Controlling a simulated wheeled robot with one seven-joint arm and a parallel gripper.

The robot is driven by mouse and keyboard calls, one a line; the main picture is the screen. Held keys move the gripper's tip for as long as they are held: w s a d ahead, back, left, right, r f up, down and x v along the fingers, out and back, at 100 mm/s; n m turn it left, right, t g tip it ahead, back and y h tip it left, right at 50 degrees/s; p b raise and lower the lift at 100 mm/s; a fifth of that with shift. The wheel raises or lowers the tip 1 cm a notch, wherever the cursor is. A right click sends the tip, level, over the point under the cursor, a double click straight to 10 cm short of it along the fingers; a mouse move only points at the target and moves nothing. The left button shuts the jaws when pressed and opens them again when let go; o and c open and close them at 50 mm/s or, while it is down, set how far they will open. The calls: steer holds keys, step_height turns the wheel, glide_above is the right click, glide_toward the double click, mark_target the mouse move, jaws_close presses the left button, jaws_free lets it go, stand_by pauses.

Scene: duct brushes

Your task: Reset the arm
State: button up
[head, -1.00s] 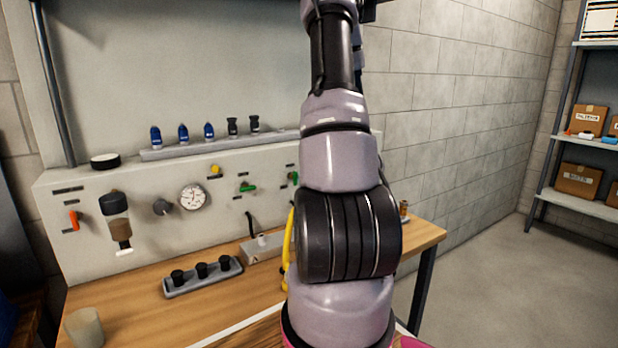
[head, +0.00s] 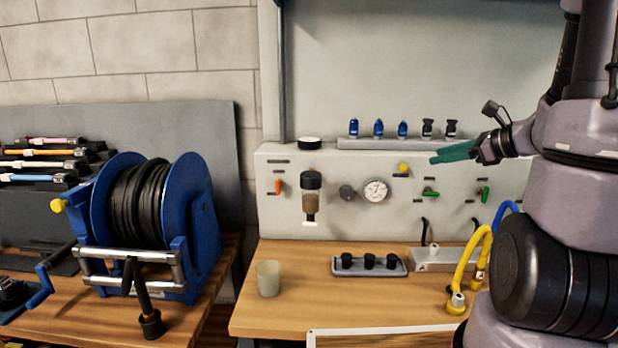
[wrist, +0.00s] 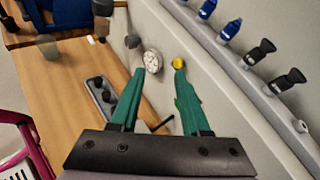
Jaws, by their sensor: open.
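My gripper (head: 434,157) reaches in from the right in the head view, in front of the grey panel (head: 330,222) and below the shelf of fittings. In the wrist view its two green fingers (wrist: 158,84) are spread apart with nothing between them. The pressure gauge (wrist: 153,61) and the yellow knob (wrist: 179,63) show beyond the fingertips. My arm fills the right side of the head view and hides the right part of the panel and bench.
A ledge (head: 385,144) holds blue and black fittings. The wooden bench (head: 330,300) carries a cup (head: 268,278), a tray (head: 368,267) with black parts, and yellow (head: 470,262) and blue hoses. A blue hose reel (head: 200,225) stands at left. Bare bench lies around the cup.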

steer(key=s+a+r+n+g, duration=0.55)
steer(key=s+a+n, duration=0.45)
steer(key=n, duration=0.2)
steer(key=s+d+r+n+t+h, duration=0.1)
steer(key=s+r+n+t+h, duration=0.1)
steer(key=s+r+n+h, duration=0.3)
steer(key=r+n+h, duration=0.1)
steer(key=n, duration=0.2)
steer(key=shift+s+d+r+n, duration=0.2)
steer(key=shift+s+d+n, duration=0.05)
steer(key=shift+s+n, duration=0.15)
steer(key=shift+t, duration=0.25)
stand_by(1.4)
